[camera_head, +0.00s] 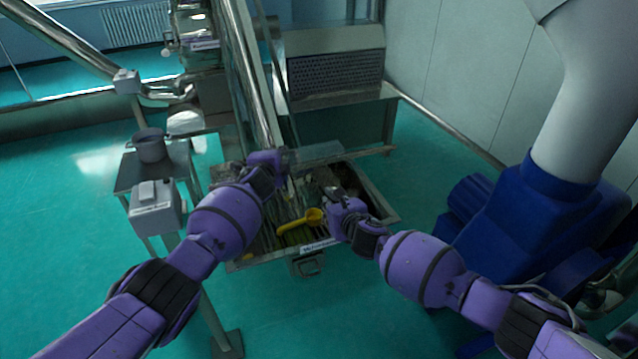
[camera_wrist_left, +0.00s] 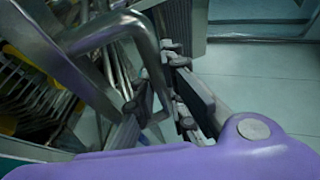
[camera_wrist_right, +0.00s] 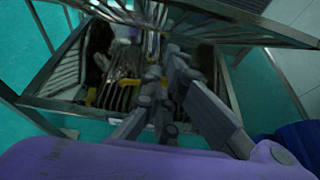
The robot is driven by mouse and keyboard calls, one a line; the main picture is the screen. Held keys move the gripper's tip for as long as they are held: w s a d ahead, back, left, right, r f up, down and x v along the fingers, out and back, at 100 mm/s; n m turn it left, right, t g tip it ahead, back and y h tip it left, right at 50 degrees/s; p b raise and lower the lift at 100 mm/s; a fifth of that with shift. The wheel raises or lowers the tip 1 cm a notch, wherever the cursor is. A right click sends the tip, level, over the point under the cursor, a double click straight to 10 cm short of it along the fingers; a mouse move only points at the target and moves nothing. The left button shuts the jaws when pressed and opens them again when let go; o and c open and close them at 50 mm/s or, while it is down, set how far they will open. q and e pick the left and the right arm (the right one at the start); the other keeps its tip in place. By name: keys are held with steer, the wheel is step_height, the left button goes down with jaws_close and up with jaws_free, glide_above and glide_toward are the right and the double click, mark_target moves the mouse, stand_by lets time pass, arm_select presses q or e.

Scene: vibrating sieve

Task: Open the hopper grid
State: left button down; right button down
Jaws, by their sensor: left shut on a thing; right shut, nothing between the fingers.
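The hopper (camera_head: 385,212) is an open metal box in the middle of the head view, with a yellow scoop (camera_head: 300,222) over its slatted inside. A grey slatted panel, seemingly the hopper grid (camera_head: 318,153), stands raised and tilted at the hopper's far side. It also shows across the top of the right wrist view (camera_wrist_right: 245,14). My left gripper (camera_head: 284,166) is shut on a bent metal bar handle (camera_wrist_left: 108,32), seen close in the left wrist view (camera_wrist_left: 160,108). My right gripper (camera_head: 332,192) is shut and empty above the hopper; its fingers show in the right wrist view (camera_wrist_right: 160,78).
A small metal side table (camera_head: 128,182) with a grey pot (camera_head: 150,147) stands to the left, beside a grey box (camera_head: 155,207). A slanting steel pipe (camera_head: 252,85) rises behind the hopper. Blue-covered equipment (camera_head: 535,240) stands at right. Green floor is clear in front.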

steer(key=w+a, duration=0.2)
steer(key=w, duration=0.6)
steer(key=shift+a+r, duration=0.3)
steer(key=shift+r, duration=0.15)
steer(key=shift+r, duration=0.1)
